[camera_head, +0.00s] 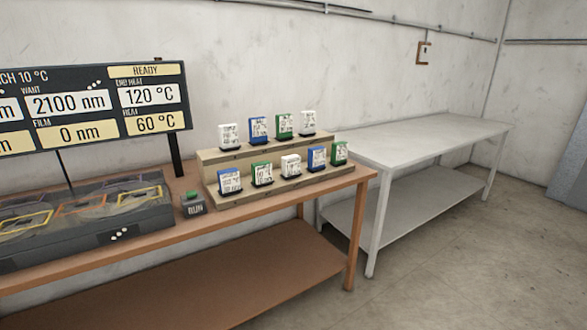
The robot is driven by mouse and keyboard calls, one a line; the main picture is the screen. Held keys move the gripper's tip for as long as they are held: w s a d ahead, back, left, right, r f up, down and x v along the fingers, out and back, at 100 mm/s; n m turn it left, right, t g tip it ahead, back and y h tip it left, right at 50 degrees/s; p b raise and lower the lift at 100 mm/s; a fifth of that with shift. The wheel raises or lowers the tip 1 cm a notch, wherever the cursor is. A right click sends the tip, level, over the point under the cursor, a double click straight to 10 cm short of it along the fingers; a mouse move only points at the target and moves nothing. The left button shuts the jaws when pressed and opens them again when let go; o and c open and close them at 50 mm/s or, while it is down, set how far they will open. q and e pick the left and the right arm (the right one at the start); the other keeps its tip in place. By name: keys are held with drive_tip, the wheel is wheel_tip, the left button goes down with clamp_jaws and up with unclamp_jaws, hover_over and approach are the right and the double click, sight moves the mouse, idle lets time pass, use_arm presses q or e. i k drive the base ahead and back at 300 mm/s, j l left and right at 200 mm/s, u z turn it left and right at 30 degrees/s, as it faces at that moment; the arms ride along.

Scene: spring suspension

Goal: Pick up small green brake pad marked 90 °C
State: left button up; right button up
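A stepped wooden rack holds two rows of small upright blocks with white labels and coloured edges. Three look green: one in the back row (285,124), one in the front row second from the left (262,174), and one at the front row's right end (339,152). Their label print is too small to read, so I cannot tell which is marked 90 °C. Neither of my grippers is in view.
The rack (240,196) stands on a brown table (290,206), with blue and white blocks too. Left of it are a RUN button box (195,209), a dark tray unit (75,243) and a display (95,105). A bare grey table (425,145) stands right.

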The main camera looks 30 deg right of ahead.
sight(262, 172)
drive_tip(key=i+z, duration=0.15)
drive_tip(key=i, duration=0.5)
drive_tip(key=i+j+z, duration=0.2)
drive_tip(key=i, duration=0.45)
